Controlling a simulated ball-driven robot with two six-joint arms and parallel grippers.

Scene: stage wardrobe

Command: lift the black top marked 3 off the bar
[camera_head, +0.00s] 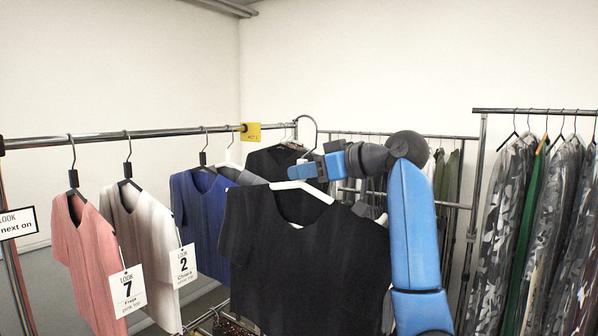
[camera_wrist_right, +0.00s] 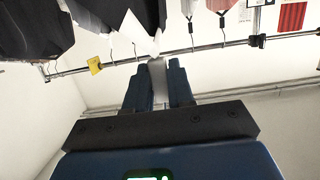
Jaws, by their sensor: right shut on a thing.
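The black top (camera_head: 300,245) hangs on a white hanger (camera_head: 300,187) in front of the bar (camera_head: 100,138) in the head view. My right gripper (camera_head: 305,170) is shut on this hanger just above the collar. The hanger's grey hook (camera_head: 306,119) rises above the gripper and looks clear of the bar, nearer to me. In the wrist view my right gripper (camera_wrist_right: 157,68) has the pale hanger piece (camera_wrist_right: 157,78) between its fingers, with the bar (camera_wrist_right: 215,46) behind. No mark 3 shows on the top. My left gripper is not in view.
A pink top (camera_head: 85,255) with tag 7, a white top (camera_head: 145,240) with tag 2 and a blue top (camera_head: 200,215) hang left of it. Another dark top (camera_head: 272,160) hangs close behind. A yellow tag (camera_head: 251,132) sits on the bar. Camouflage clothes (camera_head: 500,210) hang at right.

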